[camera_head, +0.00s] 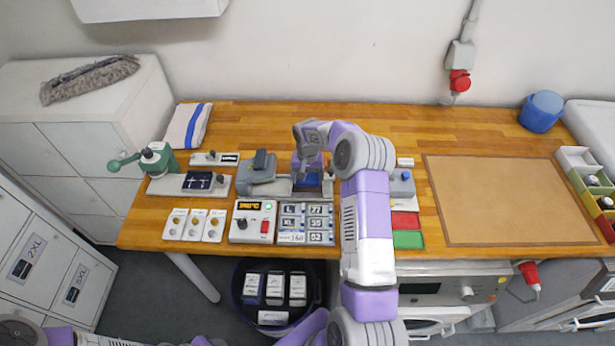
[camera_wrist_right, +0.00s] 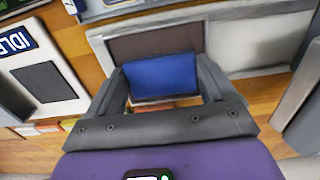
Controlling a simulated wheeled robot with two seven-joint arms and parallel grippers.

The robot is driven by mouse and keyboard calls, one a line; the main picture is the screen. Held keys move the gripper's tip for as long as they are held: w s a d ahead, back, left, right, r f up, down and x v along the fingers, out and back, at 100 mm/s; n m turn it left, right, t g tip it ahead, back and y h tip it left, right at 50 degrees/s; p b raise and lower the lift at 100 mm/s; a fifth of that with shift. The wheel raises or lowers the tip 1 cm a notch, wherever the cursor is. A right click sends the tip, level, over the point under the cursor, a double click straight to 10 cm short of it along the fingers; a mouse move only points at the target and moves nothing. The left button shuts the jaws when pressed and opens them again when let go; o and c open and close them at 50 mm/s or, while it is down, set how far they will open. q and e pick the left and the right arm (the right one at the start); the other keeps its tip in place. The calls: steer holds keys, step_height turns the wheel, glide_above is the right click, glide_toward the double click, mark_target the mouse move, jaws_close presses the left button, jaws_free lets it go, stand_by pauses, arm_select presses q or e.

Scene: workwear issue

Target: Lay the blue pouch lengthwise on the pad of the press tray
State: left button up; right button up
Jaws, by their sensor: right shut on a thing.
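The blue pouch (camera_wrist_right: 160,76) is between the two fingers of my right gripper (camera_wrist_right: 165,88), which is shut on it, in the right wrist view. Behind the pouch in that view is a dark brown flat pad (camera_wrist_right: 150,44), partly covered by it. I cannot tell whether pouch and pad touch. In the head view the right gripper (camera_head: 308,165) is over the press area, and a blue patch of the pouch (camera_head: 308,180) shows below it. The grey press (camera_head: 262,168) stands just left of the gripper. The gripper and arm hide much of the tray. My left gripper is not in view.
A control box (camera_head: 252,222) and a board of number tiles (camera_head: 305,224) lie in front. A green-handled press (camera_head: 158,158) stands to the left. Red and green pads (camera_head: 407,239) are right of my arm. A large brown mat (camera_head: 505,200) is bare.

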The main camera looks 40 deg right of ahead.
mark_target(307, 180)
steer(key=shift+f, duration=0.2)
steer(key=o, duration=1)
steer(key=shift+c, duration=0.2)
steer(key=shift+r, duration=0.3)
step_height(307, 180, up, 12)
